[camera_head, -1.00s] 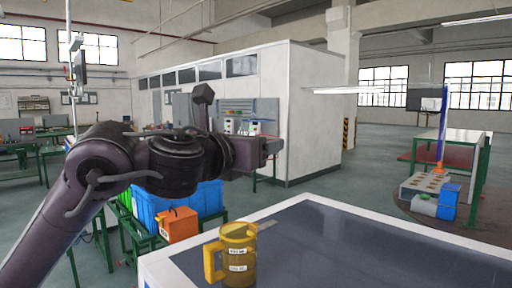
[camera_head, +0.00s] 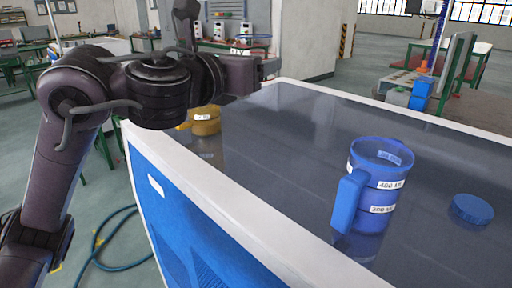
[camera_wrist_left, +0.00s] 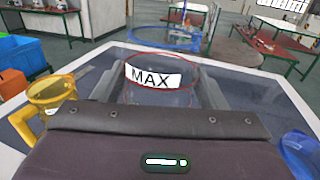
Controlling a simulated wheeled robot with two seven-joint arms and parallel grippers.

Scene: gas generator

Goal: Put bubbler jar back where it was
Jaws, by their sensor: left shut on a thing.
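A clear jar with a red rim and a white MAX label (camera_wrist_left: 153,76) stands out in front of my left wrist camera, between the two gripper fingers. My left gripper (camera_wrist_left: 163,98) is shut on this jar. In the head view the left gripper (camera_head: 270,68) is over the far left part of the dark-topped table; the clear jar cannot be made out there. My right gripper is not in view.
The table (camera_head: 290,208) has a white rim. On it stand a yellow jug (camera_head: 207,126), partly behind my arm, a blue jug (camera_head: 382,190) and a round blue lid (camera_head: 472,208). The tabletop between the yellow and blue jugs looks clear.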

